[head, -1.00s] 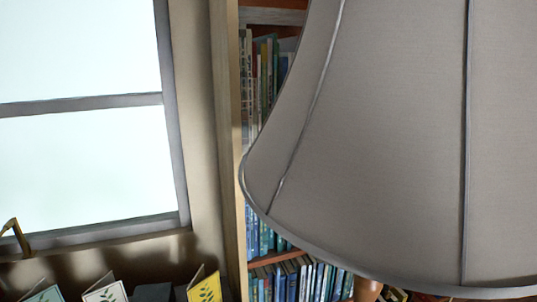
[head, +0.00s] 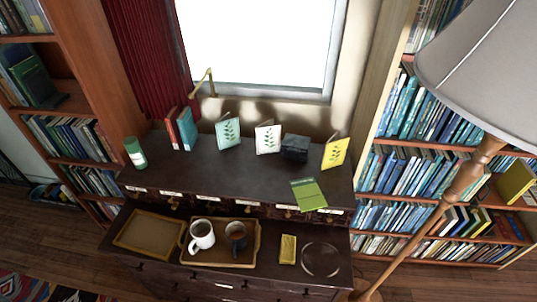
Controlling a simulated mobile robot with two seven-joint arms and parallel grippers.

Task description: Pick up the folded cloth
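A small yellow rectangular thing (head: 288,249) lies on the lower front surface of the dark wooden desk (head: 170,205), between a tray and a clear round dish. It may be the folded cloth, but it is too small to be sure. A flat green thing (head: 309,194) lies on the raised top at the right, its corner over the front edge; it looks like a booklet or a cloth. Neither of my grippers is in view.
A tray (head: 254,247) holds a white mug (head: 202,234) and a dark mug (head: 236,236). An empty tray (head: 122,235) lies left of it, the round dish (head: 321,260) at right. Cards and a green can (head: 135,152) stand behind. A floor lamp (head: 480,60) stands at right.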

